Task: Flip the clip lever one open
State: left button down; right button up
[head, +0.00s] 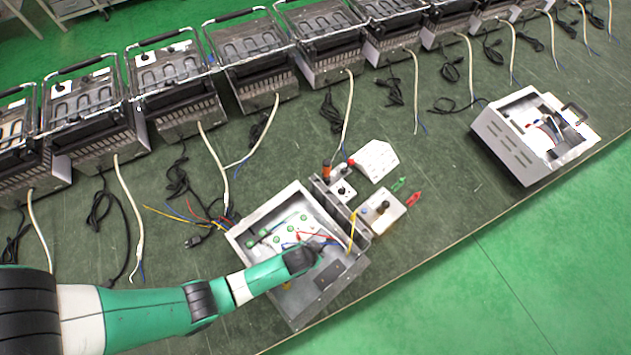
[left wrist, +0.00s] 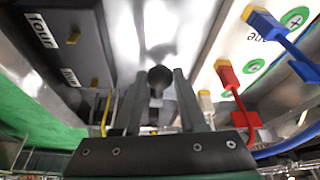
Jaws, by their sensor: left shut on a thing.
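The metal test box (head: 338,290) stands open at the front middle of the bench. My left gripper (head: 318,246) reaches down into it from the left. In the left wrist view my left gripper (left wrist: 160,92) has its two dark fingers on either side of a black round-knobbed lever (left wrist: 160,76), shut on it. Its lower part is hidden by the fingers and palm. A dark panel (left wrist: 60,45) labelled "four" is left of the lever. Red (left wrist: 229,78) and blue (left wrist: 285,42) clip-like parts are to the right. My right gripper is in neither view.
A white case (head: 532,138) stands further right. Heaters (head: 170,85) line the back.

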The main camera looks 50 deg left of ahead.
pick_arm(q)
jog(key=shift+w+r+g+p, duration=0.25)
jog(key=shift+r+g+p, duration=0.5)
jog(key=shift+p, duration=0.45)
jog(key=shift+w+r+g+p, duration=0.15)
jog(key=shift+w+g+p, duration=0.1)
jog(key=shift+g+p, duration=0.35)
jog(key=shift+w, duration=0.1)
jog(key=shift+w+r+g, duration=0.1)
jog(key=shift+w+g, duration=0.1)
jog(key=shift+g, duration=0.45)
jog(key=shift+w+g+b, duration=0.2)
jog(key=shift+g+b, duration=0.2)
jog(key=shift+b, duration=0.55)
jog(key=shift+r+g+b, duration=0.3)
jog(key=shift+r+b, duration=0.05)
jog(key=shift+r, duration=0.15)
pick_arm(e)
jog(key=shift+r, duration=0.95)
